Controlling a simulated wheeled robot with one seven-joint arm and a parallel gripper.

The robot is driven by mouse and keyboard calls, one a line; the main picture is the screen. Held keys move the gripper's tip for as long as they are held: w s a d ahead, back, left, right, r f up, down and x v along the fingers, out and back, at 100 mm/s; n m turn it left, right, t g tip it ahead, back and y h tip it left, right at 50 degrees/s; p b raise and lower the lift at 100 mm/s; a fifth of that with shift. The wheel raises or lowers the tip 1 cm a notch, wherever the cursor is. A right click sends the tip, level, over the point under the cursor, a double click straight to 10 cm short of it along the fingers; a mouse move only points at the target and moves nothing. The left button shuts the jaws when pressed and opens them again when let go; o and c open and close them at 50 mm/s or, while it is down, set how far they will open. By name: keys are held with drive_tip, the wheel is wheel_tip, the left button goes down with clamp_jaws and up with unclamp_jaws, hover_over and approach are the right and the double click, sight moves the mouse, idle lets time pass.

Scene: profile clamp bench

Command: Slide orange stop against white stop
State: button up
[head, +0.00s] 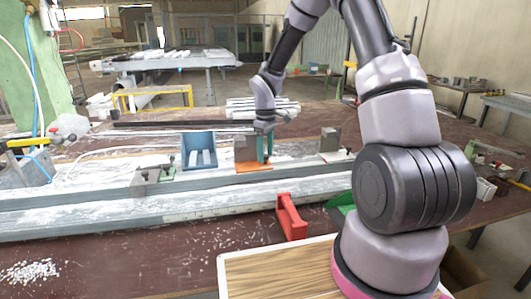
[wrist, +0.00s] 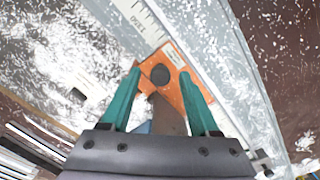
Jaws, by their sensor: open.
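The orange stop (head: 253,167) sits on the metal rail near its middle, with an orange base plate and an upright grey-brown block. In the wrist view, its orange plate (wrist: 175,62) shows a dark round hole. The white stop (head: 336,157) stands farther right on the rail, with a clear gap between the two. My gripper (head: 265,147) is down at the orange stop. In the wrist view, my gripper (wrist: 160,105) has its teal fingers apart, one on each side of the upright block. I cannot tell whether they touch it.
A red handled object (head: 291,217) is in front of the rail. A wood-topped tray (head: 275,275) is nearest. White chips litter the bench.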

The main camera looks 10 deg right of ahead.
clamp_jaws()
idle(1.5)
